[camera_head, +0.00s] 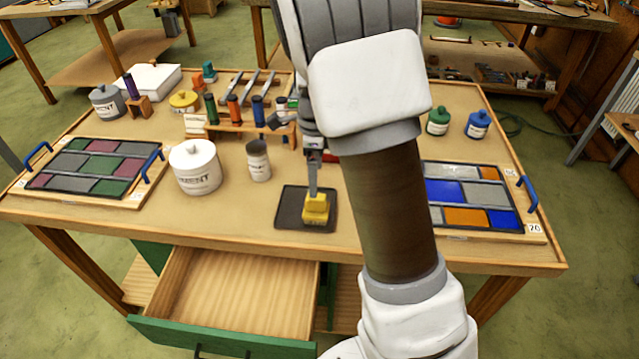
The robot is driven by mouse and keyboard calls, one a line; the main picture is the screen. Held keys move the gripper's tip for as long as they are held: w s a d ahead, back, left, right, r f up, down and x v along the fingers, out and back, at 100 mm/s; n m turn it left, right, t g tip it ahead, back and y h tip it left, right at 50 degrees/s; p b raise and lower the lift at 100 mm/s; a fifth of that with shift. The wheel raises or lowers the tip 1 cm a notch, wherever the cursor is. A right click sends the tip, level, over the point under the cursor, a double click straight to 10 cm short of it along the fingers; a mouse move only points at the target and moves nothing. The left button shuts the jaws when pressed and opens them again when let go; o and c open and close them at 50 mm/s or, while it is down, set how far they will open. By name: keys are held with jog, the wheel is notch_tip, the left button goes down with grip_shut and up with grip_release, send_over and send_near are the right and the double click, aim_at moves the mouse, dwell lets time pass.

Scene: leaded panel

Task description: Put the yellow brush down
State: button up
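The yellow brush (316,210) stands upright over the small black tray (289,222) near the front middle of the table. Its yellow head is at the bottom and a grey handle rises from it. My gripper (314,153) is at the top of this handle and looks shut on it. The fingertips are small and partly hidden by my arm. I cannot tell whether the head touches the tray floor or hangs just above it.
A white pot (195,168) and a smaller jar (258,160) stand left of the tray. Leaded panels lie at the left (93,167) and right (470,197). A tool rack (235,128) stands behind. A green-fronted drawer (220,340) is open below the front edge.

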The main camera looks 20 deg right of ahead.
jog(key=s+a+r+n+t+y, duration=0.1)
jog(key=s+r+n+t, duration=0.2)
jog(key=s+r+n, duration=0.95)
jog(key=s+r+n+t+h, duration=0.1)
jog(key=s+r+n, duration=0.4)
jog(key=s+n, duration=0.5)
jog(key=shift+s+a+r+t, duration=0.15)
jog(key=shift+s+a+t, duration=0.1)
jog(key=shift+s+t, duration=0.5)
